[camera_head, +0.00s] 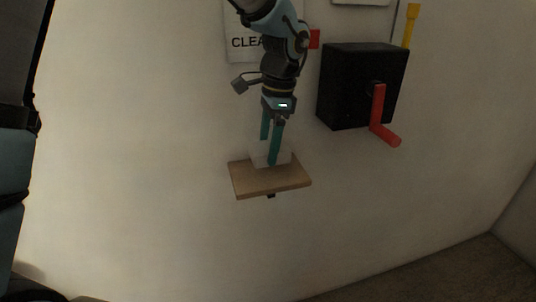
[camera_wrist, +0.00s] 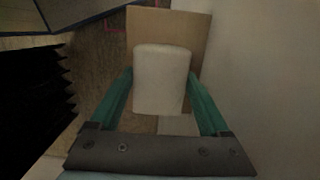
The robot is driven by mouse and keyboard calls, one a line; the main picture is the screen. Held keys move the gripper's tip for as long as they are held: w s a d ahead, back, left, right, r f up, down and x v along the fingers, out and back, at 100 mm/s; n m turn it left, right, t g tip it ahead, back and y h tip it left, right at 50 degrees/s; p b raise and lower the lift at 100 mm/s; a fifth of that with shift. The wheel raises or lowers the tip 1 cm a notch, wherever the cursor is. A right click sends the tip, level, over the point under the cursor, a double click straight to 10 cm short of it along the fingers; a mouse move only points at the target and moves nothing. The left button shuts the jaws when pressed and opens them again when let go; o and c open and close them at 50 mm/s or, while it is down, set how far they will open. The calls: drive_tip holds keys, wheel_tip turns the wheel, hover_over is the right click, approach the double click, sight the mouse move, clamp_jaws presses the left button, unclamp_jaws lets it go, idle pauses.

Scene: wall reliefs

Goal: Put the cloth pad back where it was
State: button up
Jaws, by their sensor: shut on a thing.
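The cloth pad is a white, soft-edged block. It shows in the wrist view (camera_wrist: 162,80) between the two green fingers of my gripper (camera_wrist: 160,92). In the head view my gripper (camera_head: 269,158) points down over a small wooden wall shelf (camera_head: 270,184), with the pad (camera_head: 257,157) partly hidden behind the fingers. The gripper is shut on the pad. The pad is at or just above the shelf top; I cannot tell whether it touches. The shelf's bare board also shows beyond the pad in the wrist view (camera_wrist: 144,27).
A black box (camera_head: 343,85) with a red crank handle (camera_head: 379,112) is on the wall to the right of the shelf. A yellow handle (camera_head: 411,24) stands above it. A sign (camera_head: 243,43) is behind my arm. The wall left of the shelf is clear.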

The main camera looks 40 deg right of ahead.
wheel_tip(320, 180, down, 3)
drive_tip(key=shift+f+p, duration=0.2)
drive_tip(key=shift+p, duration=0.3)
drive_tip(key=shift+w+d+f, duration=0.1)
drive_tip(key=shift+w+f, duration=0.05)
drive_tip(key=shift+f, duration=0.15)
drive_tip(key=o, duration=1)
drive_tip(key=r, duration=0.4)
drive_tip(key=d+r+b, duration=0.1)
drive_tip(key=r, duration=0.3)
drive_tip(key=r+b, duration=0.1)
drive_tip(key=r, duration=0.3)
drive_tip(key=shift+s+d, duration=0.3)
drive_tip(key=shift+s, duration=0.05)
drive_tip(key=shift+a+f, duration=0.1)
